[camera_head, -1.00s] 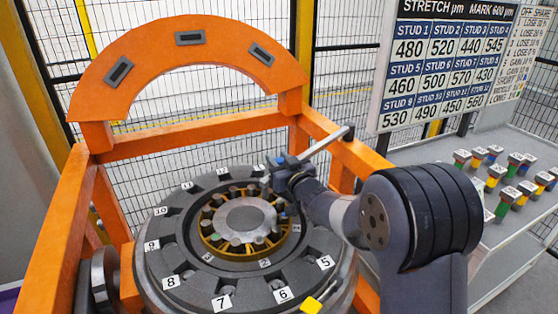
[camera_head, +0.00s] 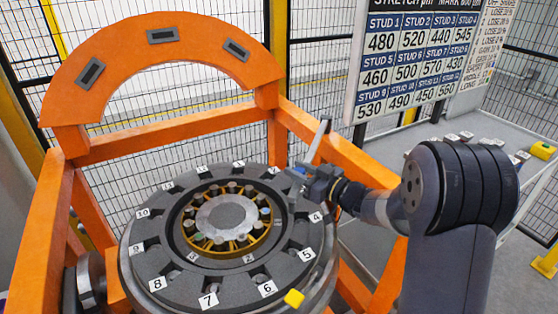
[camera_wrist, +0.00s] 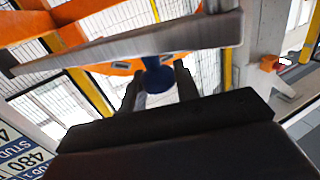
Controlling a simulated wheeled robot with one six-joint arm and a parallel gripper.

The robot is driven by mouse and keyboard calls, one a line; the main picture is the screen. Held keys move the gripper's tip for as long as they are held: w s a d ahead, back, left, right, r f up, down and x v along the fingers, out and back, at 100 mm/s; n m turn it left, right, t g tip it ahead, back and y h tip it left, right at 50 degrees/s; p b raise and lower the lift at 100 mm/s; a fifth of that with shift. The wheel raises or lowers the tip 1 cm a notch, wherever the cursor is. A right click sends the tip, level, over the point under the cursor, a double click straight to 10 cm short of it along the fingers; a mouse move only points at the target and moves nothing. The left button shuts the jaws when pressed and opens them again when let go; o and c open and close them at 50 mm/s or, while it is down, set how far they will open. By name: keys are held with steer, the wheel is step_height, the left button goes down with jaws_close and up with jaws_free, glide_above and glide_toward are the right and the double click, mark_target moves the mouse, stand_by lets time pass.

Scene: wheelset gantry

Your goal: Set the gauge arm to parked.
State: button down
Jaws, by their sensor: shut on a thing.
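The gauge arm is a slim grey bar (camera_head: 319,141) at the right rim of the numbered wheel. In the head view it rises from my gripper (camera_head: 306,184), pointing up and slightly right. In the wrist view the grey bar (camera_wrist: 110,50) crosses the top of the picture. A round blue knob (camera_wrist: 158,76) sits under it, between my gripper's two dark fingers (camera_wrist: 158,88). The fingers are shut on this knob. My gripper is over the wheel's outer ring, near labels 3 and 4. The arm's pivot and any parked mark cannot be made out.
The dark numbered wheel (camera_head: 285,262) lies inside an orange frame (camera_head: 190,133) with a slotted arch (camera_head: 90,104). A yellow block (camera_head: 293,298) sits on its front rim. A stretch board (camera_head: 411,65) stands behind. My arm partly hides the bench (camera_head: 385,150) at right.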

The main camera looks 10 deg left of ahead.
steer(key=d+n+g+y+p, duration=0.1)
steer(key=d+n+g, duration=0.1)
steer(key=d, duration=0.6)
steer(key=shift+s+g+y, duration=0.3)
steer(key=shift+s+g, duration=0.05)
steer(key=shift+g, duration=0.15)
steer(key=c, duration=1.1)
jaws_free()
steer(key=b+v, duration=0.1)
steer(key=v, duration=0.6)
steer(key=shift+d+b, duration=0.25)
steer(key=shift+b, duration=0.1)
steer(key=shift+c, duration=0.4)
